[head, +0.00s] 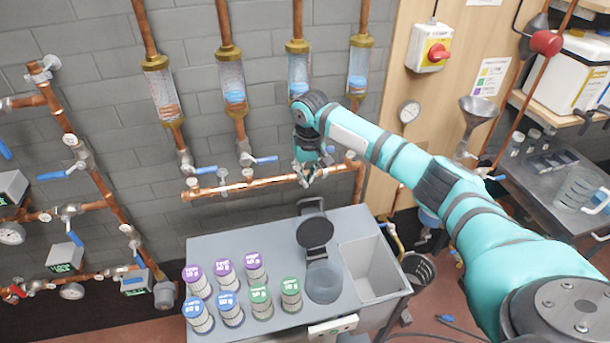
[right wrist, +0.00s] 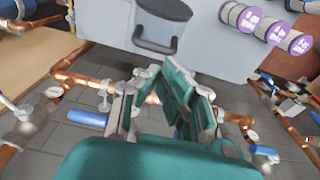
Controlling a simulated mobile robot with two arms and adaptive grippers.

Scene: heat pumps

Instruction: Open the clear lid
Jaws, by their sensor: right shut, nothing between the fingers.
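A dark see-through round lid (head: 315,232) with a handle (head: 311,205) at its far end is on the grey bench. It appears swung back, beyond a round clear-walled well (head: 323,282). The lid (right wrist: 165,9) and its handle (right wrist: 155,44) also show at the top of the right wrist view. My right gripper (head: 308,178) is shut and empty. It is above and beyond the handle, near the horizontal copper pipe, apart from the lid. In the right wrist view, my right gripper's fingers (right wrist: 162,74) point toward the handle. My left gripper is out of view.
Several purple, blue and green capped canisters (head: 258,300) stand on the bench left of the well. An open grey basin (head: 370,268) is to its right. A copper pipe (head: 262,184) with blue-handled valves runs along the brick wall behind, close to my right gripper.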

